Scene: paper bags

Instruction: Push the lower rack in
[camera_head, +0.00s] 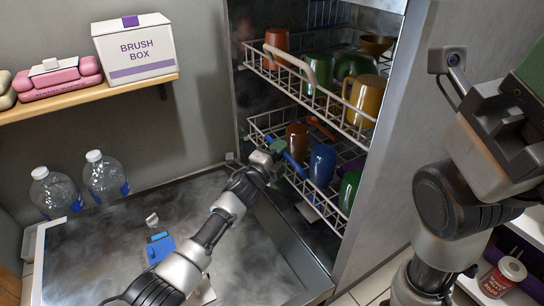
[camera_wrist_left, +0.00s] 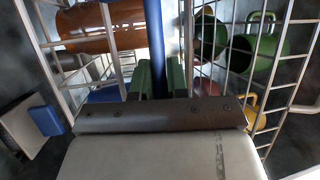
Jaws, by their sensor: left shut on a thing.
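The lower rack (camera_head: 262,128) is a white wire rack, partly out of the dishwasher over the open door. It holds an orange cup (camera_head: 297,138), a blue cup (camera_head: 322,165) and a green cup (camera_head: 349,190). My left gripper (camera_head: 277,147) is at the rack's front, with its green fingers closed around a blue bar (camera_head: 294,164). In the left wrist view, the bar (camera_wrist_left: 155,40) runs between the green fingers (camera_wrist_left: 155,78), with rack wires on both sides. My right arm is at the right; its gripper is mostly cut off, so its jaws cannot be judged.
The upper rack (camera_head: 285,85) with several cups is also out, above the lower one. The open door (camera_head: 240,245) lies flat, with a blue item (camera_head: 160,246) on it. Bottles (camera_head: 105,177) stand beyond it.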

